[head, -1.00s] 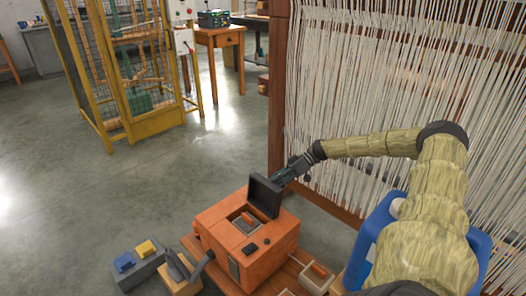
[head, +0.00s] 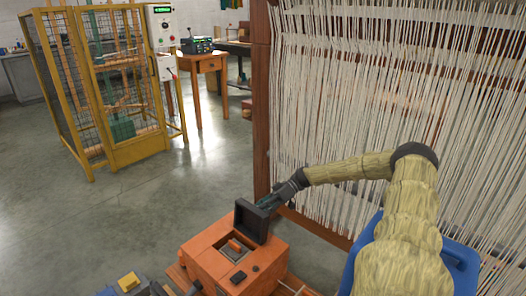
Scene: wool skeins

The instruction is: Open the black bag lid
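The black lid (head: 251,222) stands raised, roughly upright, at the back edge of an orange box (head: 212,262). Under it, a square opening (head: 234,247) in the box's top is uncovered, with a small orange-brown piece (head: 236,245) inside. I see no separate bag; this lid is the only black lid in view. My gripper (head: 270,202) is at the lid's upper right edge, touching it or very close. Its fingertips are small and partly hidden by the lid, so I cannot tell if they grip it.
A loom with pale hanging threads (head: 340,110) stands close behind my arm. A yellow wire cage (head: 125,155) and a wooden table (head: 202,65) stand farther back. A grey block with a yellow top (head: 129,281) is at the lower left. The floor at left is clear.

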